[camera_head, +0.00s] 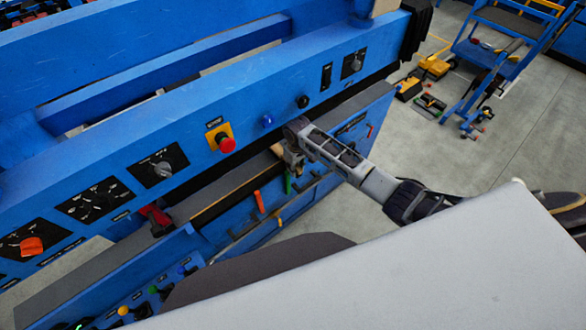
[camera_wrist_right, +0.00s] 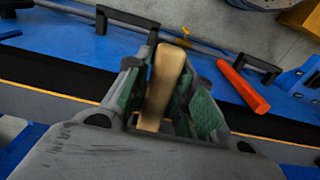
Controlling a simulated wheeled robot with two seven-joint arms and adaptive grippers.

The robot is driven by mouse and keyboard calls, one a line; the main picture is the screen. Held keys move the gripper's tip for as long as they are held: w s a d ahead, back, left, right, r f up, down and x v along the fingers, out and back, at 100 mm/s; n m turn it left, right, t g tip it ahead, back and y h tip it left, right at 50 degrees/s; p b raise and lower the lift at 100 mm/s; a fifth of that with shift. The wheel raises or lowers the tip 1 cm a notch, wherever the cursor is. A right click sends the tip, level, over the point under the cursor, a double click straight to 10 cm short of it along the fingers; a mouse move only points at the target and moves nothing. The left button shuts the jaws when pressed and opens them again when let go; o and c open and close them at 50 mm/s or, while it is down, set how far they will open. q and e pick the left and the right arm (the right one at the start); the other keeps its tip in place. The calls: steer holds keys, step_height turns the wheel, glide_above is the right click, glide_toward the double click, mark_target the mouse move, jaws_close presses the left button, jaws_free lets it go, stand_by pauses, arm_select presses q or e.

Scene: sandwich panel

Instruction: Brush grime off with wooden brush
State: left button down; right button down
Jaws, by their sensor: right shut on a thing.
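My right gripper (camera_head: 291,163) is at the lower edge of the blue control panel (camera_head: 190,120), over the narrow ledge below it. In the right wrist view my right gripper (camera_wrist_right: 170,90) is shut on a light wooden piece, the wooden brush (camera_wrist_right: 163,82), which stands up between its green-padded fingers. The bristles are hidden. In the head view the arm and gripper cover most of the brush. I cannot make out a clear patch of grime on the panel. My left gripper is not in view.
A red stop button (camera_head: 227,144) on a yellow plate, a blue button (camera_head: 266,121) and dark knobs stick out of the panel. An orange handle (camera_head: 259,201) and a green handle (camera_head: 288,184) sit below the ledge. A blue cart (camera_head: 490,50) stands on open floor at right.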

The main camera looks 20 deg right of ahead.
steer(key=shift+w+d+f, duration=0.1)
steer(key=shift+w+d, duration=0.15)
steer(key=shift+d, duration=0.45)
steer(key=shift+w+d, duration=0.2)
steer(key=shift+d, duration=0.5)
steer(key=shift+s+a, duration=0.1)
steer(key=shift+a, duration=0.05)
steer(key=shift+s+a, duration=0.25)
steer(key=shift+a, duration=0.45)
steer(key=shift+s+a, duration=0.2)
steer(key=shift+a, duration=0.45)
steer(key=shift+s+a, duration=0.15)
steer(key=shift+a, duration=0.5)
steer(key=shift+a, duration=0.1)
steer(key=shift+s+a+f, duration=0.1)
steer(key=shift+s+a, duration=0.2)
steer(key=shift+a, duration=0.35)
steer(key=shift+s+a, duration=0.25)
steer(key=shift+a, duration=0.4)
steer(key=shift+s+a+f, duration=0.1)
steer(key=shift+s+a, duration=0.2)
steer(key=shift+a, duration=0.35)
